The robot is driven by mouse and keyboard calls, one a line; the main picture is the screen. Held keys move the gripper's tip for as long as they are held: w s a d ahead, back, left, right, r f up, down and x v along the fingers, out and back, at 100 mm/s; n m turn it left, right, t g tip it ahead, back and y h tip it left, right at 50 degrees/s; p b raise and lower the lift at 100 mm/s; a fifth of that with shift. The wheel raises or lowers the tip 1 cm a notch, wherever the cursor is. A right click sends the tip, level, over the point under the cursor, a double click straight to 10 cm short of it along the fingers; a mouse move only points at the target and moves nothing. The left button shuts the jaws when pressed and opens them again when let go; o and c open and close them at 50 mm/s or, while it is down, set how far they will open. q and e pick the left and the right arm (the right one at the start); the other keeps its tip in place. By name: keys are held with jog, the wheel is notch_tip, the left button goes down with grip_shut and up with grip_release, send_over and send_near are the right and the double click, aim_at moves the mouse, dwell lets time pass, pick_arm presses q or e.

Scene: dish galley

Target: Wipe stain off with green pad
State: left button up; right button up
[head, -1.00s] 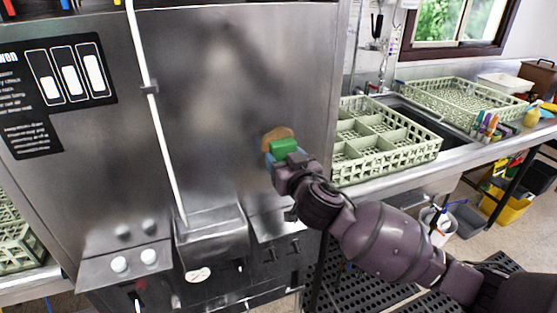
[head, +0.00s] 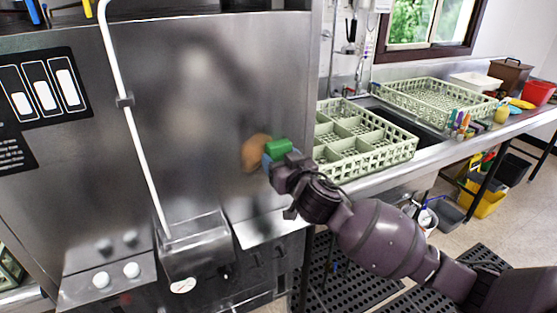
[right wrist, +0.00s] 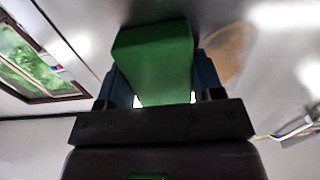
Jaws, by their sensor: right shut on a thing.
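A brown-orange stain (head: 254,153) is on the steel front panel of the dishwashing machine (head: 200,100), near its right edge. It also shows in the right wrist view (right wrist: 230,52), to the right of the pad. My right gripper (head: 273,161) is shut on the green pad (head: 279,146), which sits just right of the stain in the head view. The pad fills the space between the fingers in the right wrist view (right wrist: 155,62). Its far end is at or close to the panel; I cannot tell whether they touch. My left gripper is not in view.
A pale green dish rack (head: 365,160) stands on the steel counter right of the machine, with another rack (head: 432,97) behind it. A white rod (head: 135,130) runs down the panel on the left. Black floor mats (head: 345,275) lie below.

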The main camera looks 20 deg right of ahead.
aim_at(273, 152)
jog(key=shift+d+r+p, duration=0.1)
jog(key=shift+r+p, duration=0.25)
jog(key=shift+r, duration=0.4)
jog(key=shift+s+a+f, duration=0.1)
jog(key=shift+a, duration=0.95)
jog(key=shift+s+a+f, duration=0.1)
jog(key=shift+a, duration=2.95)
jog(key=shift+r+p, duration=0.95)
jog(key=shift+p, duration=0.05)
jog(key=shift+d+f, duration=0.1)
jog(key=shift+d, duration=0.1)
jog(key=shift+w+d, duration=0.15)
jog(key=shift+d, duration=0.75)
jog(key=shift+d+p, duration=0.4)
jog(key=shift+d, duration=0.4)
jog(key=shift+w+d, duration=0.1)
jog(key=shift+d, duration=0.9)
jog(key=shift+d+p, duration=0.55)
jog(key=shift+d, duration=0.65)
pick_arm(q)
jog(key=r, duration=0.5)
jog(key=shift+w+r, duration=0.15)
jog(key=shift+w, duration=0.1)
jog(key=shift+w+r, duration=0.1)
pick_arm(e)
jog(key=shift+a, duration=0.1)
